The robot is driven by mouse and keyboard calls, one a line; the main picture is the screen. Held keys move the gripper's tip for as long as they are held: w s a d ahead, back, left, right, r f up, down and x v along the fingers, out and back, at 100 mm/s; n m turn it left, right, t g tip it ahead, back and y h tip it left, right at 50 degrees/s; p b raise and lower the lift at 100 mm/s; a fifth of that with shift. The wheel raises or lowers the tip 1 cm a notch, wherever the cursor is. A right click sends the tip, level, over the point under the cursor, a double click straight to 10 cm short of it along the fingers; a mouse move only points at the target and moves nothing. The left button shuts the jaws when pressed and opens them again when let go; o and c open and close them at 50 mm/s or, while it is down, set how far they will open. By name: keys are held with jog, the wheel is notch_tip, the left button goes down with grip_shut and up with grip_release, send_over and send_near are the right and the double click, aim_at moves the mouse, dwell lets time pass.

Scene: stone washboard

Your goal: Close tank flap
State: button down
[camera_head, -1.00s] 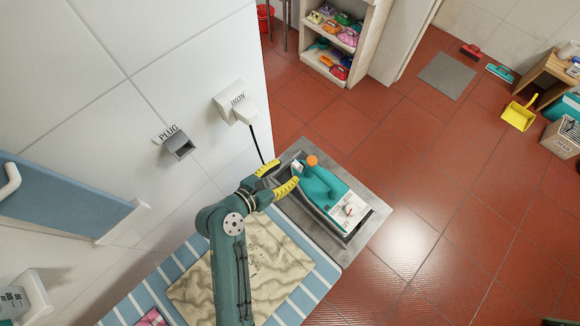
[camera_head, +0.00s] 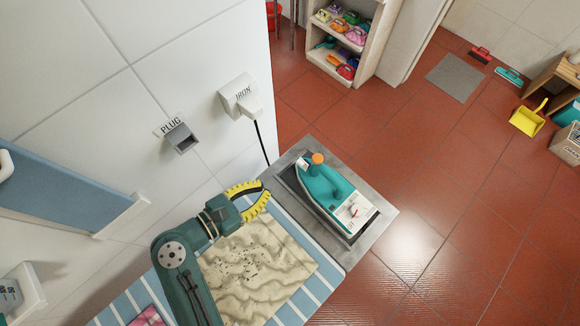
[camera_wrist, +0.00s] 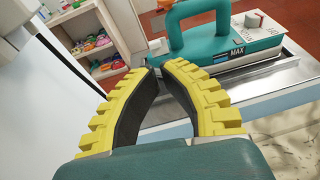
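The teal iron (camera_head: 326,188) rests on a grey metal plate (camera_head: 372,236) at the end of the board. An orange-topped piece (camera_head: 317,158) stands up at its far-left end; I cannot tell whether it is the tank flap or how far it is open. My gripper (camera_head: 265,189), with yellow ribbed fingers, is left of the iron and apart from it. In the wrist view, the gripper (camera_wrist: 159,70) has its fingertips together with nothing between them. The iron's handle and "MAX" marking (camera_wrist: 237,52) show beyond the right finger.
A stained cream cloth (camera_head: 255,270) lies on the blue-striped board (camera_head: 328,268). A white iron outlet (camera_head: 240,97) with a black cord and a grey plug socket (camera_head: 182,137) are on the wall at left. Open red floor (camera_head: 440,180) lies to the right.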

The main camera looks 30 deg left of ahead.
aim_at(301, 166)
jog(key=shift+n+t+y, duration=0.3)
jog(key=shift+n+y, duration=0.2)
jog(key=x, duration=0.4)
jog(key=f+b+x, duration=0.1)
jog(key=x, duration=0.3)
jog(key=a+f+b+x, duration=0.1)
jog(key=x, duration=0.3)
jog(key=shift+w+f, duration=0.1)
jog(key=shift+f, duration=0.05)
jog(key=shift+r+p, duration=0.2)
jog(key=shift+p, duration=0.4)
